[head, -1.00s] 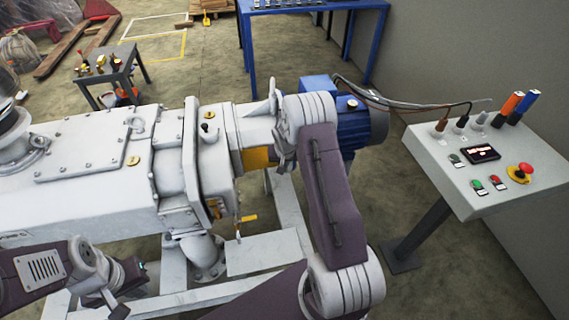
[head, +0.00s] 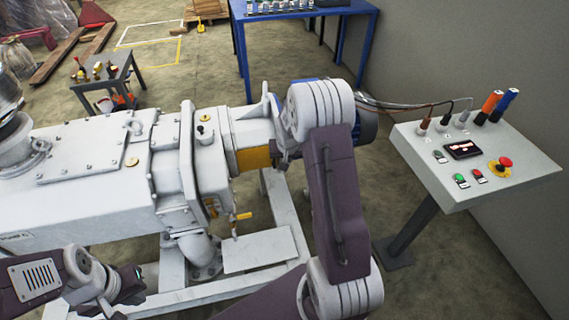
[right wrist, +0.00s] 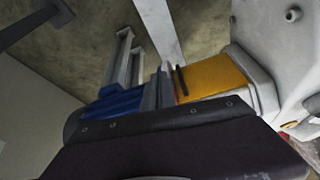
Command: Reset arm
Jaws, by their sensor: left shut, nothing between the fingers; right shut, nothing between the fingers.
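My left gripper (head: 132,287) is low at the left of the head view, in front of the white pump housing (head: 85,175). It is shut and empty, apart from the housing. My right arm reaches up in front of the blue motor (head: 367,125) and the yellow guard (head: 252,159). My right gripper is shut and mostly hidden behind its own arm in the head view. The right wrist view shows a dark part of my arm low down, with the yellow guard (right wrist: 212,78) and blue motor (right wrist: 115,105) beyond it.
A control panel (head: 520,172) with buttons and a red emergency stop stands at the right by the wall. A blue table (head: 345,15) is at the back. A small grey table (head: 118,72) with tools stands back left. Open floor lies between.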

